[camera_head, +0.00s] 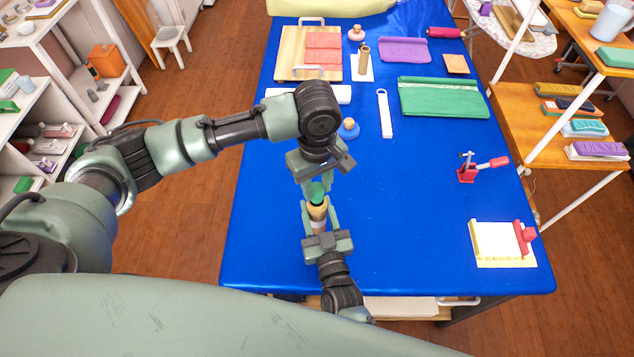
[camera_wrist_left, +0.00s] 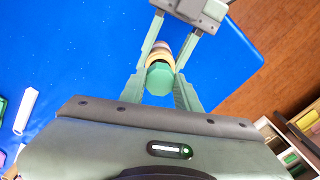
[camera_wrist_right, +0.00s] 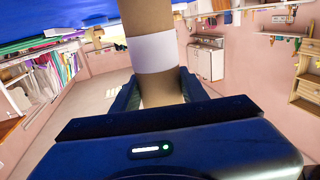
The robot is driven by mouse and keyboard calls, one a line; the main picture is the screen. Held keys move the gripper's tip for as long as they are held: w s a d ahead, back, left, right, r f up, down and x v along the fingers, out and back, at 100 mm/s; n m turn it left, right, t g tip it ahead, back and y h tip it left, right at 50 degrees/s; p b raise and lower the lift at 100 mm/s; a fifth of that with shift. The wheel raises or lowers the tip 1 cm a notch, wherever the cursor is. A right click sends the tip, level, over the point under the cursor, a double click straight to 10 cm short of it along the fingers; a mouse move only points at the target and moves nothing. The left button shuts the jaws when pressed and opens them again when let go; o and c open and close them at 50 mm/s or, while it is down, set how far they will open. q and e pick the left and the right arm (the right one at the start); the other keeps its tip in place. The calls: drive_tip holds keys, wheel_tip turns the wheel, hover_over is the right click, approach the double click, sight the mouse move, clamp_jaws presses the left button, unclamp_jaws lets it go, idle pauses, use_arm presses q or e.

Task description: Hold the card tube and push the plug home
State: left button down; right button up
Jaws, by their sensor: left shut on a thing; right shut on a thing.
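The card tube (camera_head: 318,212) is a tan cylinder held over the blue table. In the right wrist view the tube (camera_wrist_right: 153,52) has a white band and stands between the fingers. My right gripper (camera_head: 319,207) is shut on it from the near side. The green plug (camera_head: 317,192) is at the tube's far end, in line with it. My left gripper (camera_head: 316,186) is shut on the plug from above. In the left wrist view the plug (camera_wrist_left: 160,78) covers the tube's end. I cannot tell how deep it sits.
A red clamp (camera_head: 467,172) and a cream board (camera_head: 490,243) are on the right. Green folded cloth (camera_head: 443,98) lies farther back. The table's middle right is clear.

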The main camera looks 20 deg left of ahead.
use_arm(q)
drive_tip(key=shift+f, duration=0.95)
use_arm(e)
drive_tip(key=shift+f, duration=0.1)
use_arm(q)
drive_tip(key=c, duration=0.9)
unclamp_jaws()
drive_tip(key=shift+c, duration=0.2)
use_arm(e)
drive_tip(key=o, duration=1.4)
use_arm(q)
wheel_tip(320, 180, up, 12)
